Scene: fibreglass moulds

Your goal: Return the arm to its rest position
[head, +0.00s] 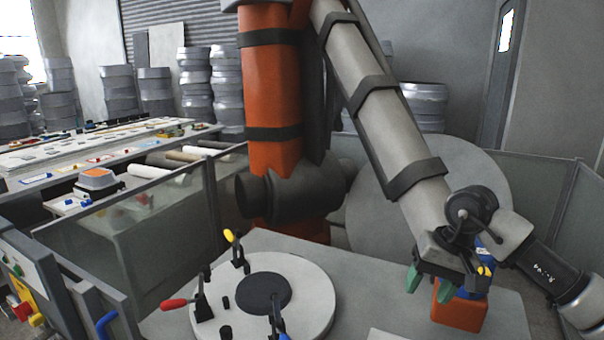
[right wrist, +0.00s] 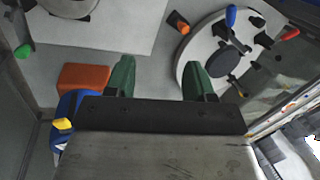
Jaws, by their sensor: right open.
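My right gripper (head: 428,284) hangs over the right part of the grey table (head: 375,275) in the head view. Its two green fingers are apart with nothing between them. In the right wrist view the fingers (right wrist: 159,78) also stand wide apart and empty. An orange block (head: 459,311) is close beside the gripper in the head view; in the right wrist view the orange block (right wrist: 84,77) lies to the left of the fingers. Whether they touch is hard to tell. My left gripper is not in view.
A round pale plate (head: 313,293) with a dark disc and several coloured-handled clamps stands left of the gripper. Glass-like panels (head: 140,220) fence the left side. A bench (head: 100,150) with small items and stacked grey drums (head: 195,85) stand behind. Table between plate and gripper looks clear.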

